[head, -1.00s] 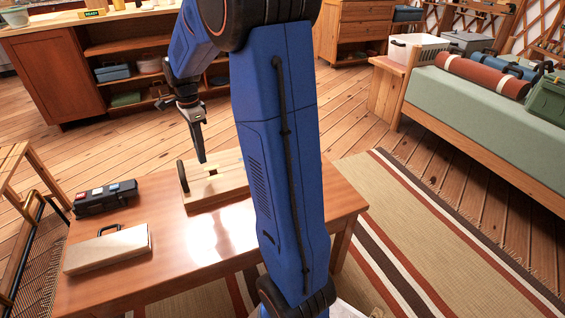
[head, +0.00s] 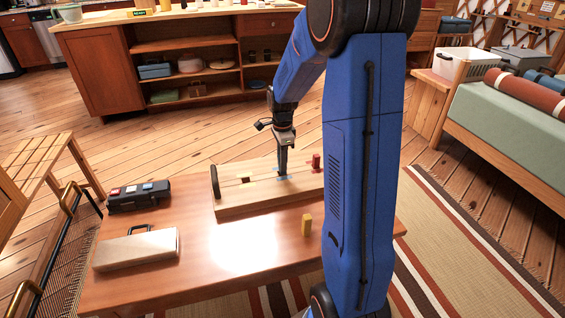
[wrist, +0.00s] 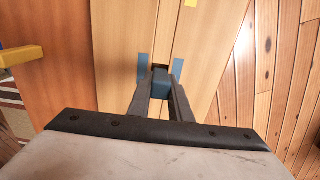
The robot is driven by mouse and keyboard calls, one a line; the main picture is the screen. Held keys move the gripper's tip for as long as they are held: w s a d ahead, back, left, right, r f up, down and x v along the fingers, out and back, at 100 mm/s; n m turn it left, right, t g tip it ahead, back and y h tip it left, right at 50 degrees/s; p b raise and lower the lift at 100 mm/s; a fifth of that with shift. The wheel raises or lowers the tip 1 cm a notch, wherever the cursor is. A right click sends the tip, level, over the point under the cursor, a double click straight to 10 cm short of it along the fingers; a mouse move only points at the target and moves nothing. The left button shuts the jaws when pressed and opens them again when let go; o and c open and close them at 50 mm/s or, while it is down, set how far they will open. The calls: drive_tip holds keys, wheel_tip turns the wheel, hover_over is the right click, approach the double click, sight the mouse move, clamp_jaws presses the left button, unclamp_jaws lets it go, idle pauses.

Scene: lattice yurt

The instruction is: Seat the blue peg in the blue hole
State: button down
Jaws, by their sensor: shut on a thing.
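The blue peg (wrist: 160,82) is between my gripper's fingers in the wrist view. My gripper (head: 283,168) is shut on it, low over the wooden board (head: 236,207) on the table. The fingers also show in the wrist view (wrist: 160,95). Blue marks (wrist: 143,67) lie on both sides of the dark blue hole (wrist: 160,67), and the peg's end is right at this hole. I cannot tell whether its tip has entered. In the head view the fingers hide the peg, and a bit of blue marking (head: 284,173) shows beside them.
A red peg (head: 316,163) stands at the board's right end. A yellow peg (head: 306,225) stands on the table (head: 200,285) in front of the board. Yellow marks (head: 248,182) lie left of my gripper. A black handle (head: 214,182) rises at the board's left end.

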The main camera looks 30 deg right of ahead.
drive_tip(key=c, duration=1.6)
unclamp_jaws()
drive_tip(key=shift+s+f, duration=0.1)
drive_tip(key=shift+f, duration=0.2)
drive_tip(key=shift+a+r, duration=0.1)
drive_tip(key=shift+r, duration=0.15)
